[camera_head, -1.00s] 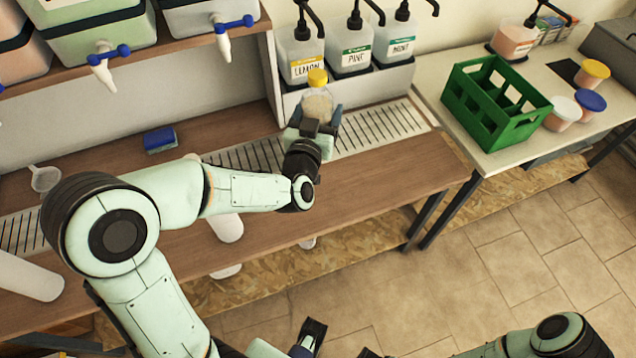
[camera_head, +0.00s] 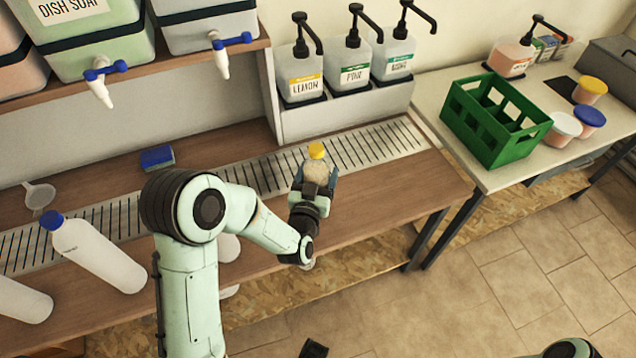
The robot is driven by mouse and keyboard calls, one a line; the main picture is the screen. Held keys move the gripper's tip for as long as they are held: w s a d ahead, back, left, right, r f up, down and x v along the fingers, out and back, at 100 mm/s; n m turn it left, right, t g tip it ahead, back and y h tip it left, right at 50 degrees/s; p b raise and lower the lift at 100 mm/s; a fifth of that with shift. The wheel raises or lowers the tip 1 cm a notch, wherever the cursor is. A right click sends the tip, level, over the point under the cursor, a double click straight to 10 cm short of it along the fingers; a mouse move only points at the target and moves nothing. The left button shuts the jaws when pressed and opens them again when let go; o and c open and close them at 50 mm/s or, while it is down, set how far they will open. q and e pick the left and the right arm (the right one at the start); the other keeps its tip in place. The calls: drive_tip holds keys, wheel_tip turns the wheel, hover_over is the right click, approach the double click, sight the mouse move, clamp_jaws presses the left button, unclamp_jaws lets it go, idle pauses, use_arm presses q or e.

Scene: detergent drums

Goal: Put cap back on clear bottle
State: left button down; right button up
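The small clear bottle (camera_head: 316,171) is held upright or nearly so in my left gripper (camera_head: 312,187), over the slotted drain strip near the middle of the counter. A yellow cap (camera_head: 316,150) shows at the bottle's top; I cannot tell how firmly it sits. The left gripper's fingers close around the bottle's sides and hide its lower part. A dark tip, which looks like part of my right gripper (camera_head: 313,348), shows at the bottom edge. The rest of that gripper is out of frame.
Pump dispensers (camera_head: 302,78) stand behind the drain strip (camera_head: 375,146). A white bottle with a blue cap (camera_head: 98,254) stands at the left, near a funnel (camera_head: 38,195) and a blue sponge (camera_head: 157,158). A green crate (camera_head: 492,120) is on the right table.

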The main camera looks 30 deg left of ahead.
use_arm(q)
drive_tip(key=shift+f, duration=1.85)
drive_tip(key=shift+f+b, duration=0.15)
drive_tip(key=shift+b, duration=0.25)
drive_tip(key=shift+c, duration=2.2)
unclamp_jaws()
drive_tip(key=shift+f, duration=0.15)
drive_tip(key=o, duration=0.4)
drive_tip(key=shift+r, duration=0.2)
